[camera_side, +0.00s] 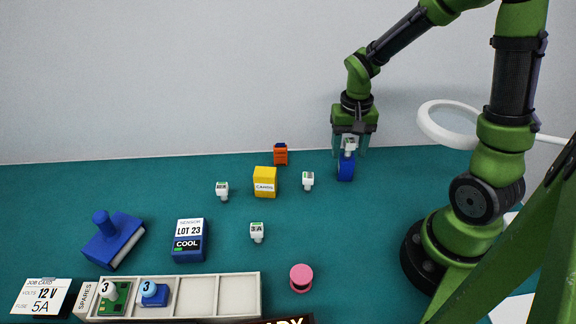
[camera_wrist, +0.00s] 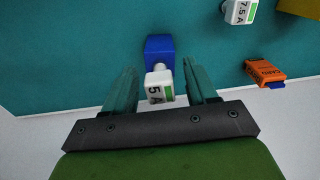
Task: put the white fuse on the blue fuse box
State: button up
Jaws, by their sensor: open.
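The blue fuse box (camera_side: 346,170) stands near the back of the teal table, below my gripper. It also shows in the wrist view (camera_wrist: 160,48). A white fuse (camera_side: 349,142) marked 5 A sits at the top of the blue box, upright as far as I can tell. In the wrist view the white fuse (camera_wrist: 159,88) shows its green-striped label. My gripper (camera_side: 349,153) is open, with one finger on each side of the fuse. In the wrist view my gripper (camera_wrist: 160,68) has gaps between both fingers and the fuse. The fuse's lower end is partly hidden.
Other white fuses stand apart: one (camera_side: 308,180), one (camera_side: 222,190) and a 3A one (camera_side: 257,232). An orange box (camera_side: 281,154) and a yellow box (camera_side: 265,181) stand left of my gripper. A job card (camera_side: 42,297) reads 12 V, 5A. A spares tray (camera_side: 261,295) lies in front.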

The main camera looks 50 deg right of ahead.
aim_at(350, 140)
notch_tip(350, 140, up, 11)
jog(key=shift+r, duration=0.1)
jog(key=s+a+r+n+t+y, duration=0.1)
jog(key=s+a+r+n+t, duration=0.1)
jog(key=a, duration=0.3)
jog(key=s+a+r+n+t+y, duration=0.1)
jog(key=s+a+r+n+t, duration=0.2)
jog(key=a+r+t, duration=0.1)
jog(key=shift+s+a+t, duration=0.35)
jog(key=shift+a+t, duration=0.25)
jog(key=shift+a, duration=0.6)
